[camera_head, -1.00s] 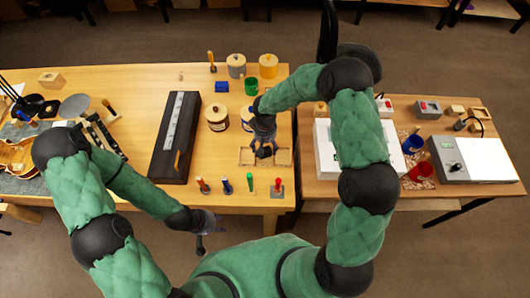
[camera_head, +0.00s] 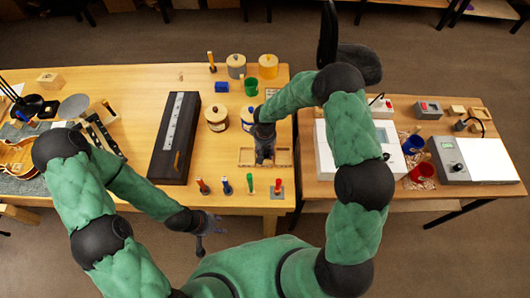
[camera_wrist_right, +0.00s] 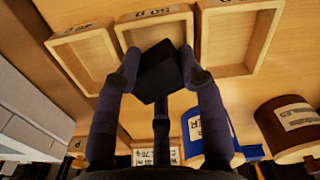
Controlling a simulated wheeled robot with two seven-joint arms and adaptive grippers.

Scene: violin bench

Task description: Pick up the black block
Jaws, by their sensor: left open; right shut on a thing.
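The black block (camera_wrist_right: 157,72) is between the fingers of my right gripper, which shows in the right wrist view (camera_wrist_right: 160,85). The gripper is shut on it, and the block looks tilted in that view. Behind the block are the shallow wooden trays, with the middle tray (camera_wrist_right: 128,32) partly hidden by it. In the head view my right gripper (camera_head: 264,157) is over the tray row (camera_head: 246,157), and the block cannot be made out there. My left gripper (camera_head: 207,242) is open and empty, off the front edge of the bench.
Lidded jars (camera_head: 216,118) stand behind the trays. Several coloured-handled tools (camera_head: 250,184) stand upright along the bench's front edge. A long dark case (camera_head: 174,138) lies left of the jars. The right-hand table holds a white box (camera_head: 322,160) and cups (camera_head: 413,144).

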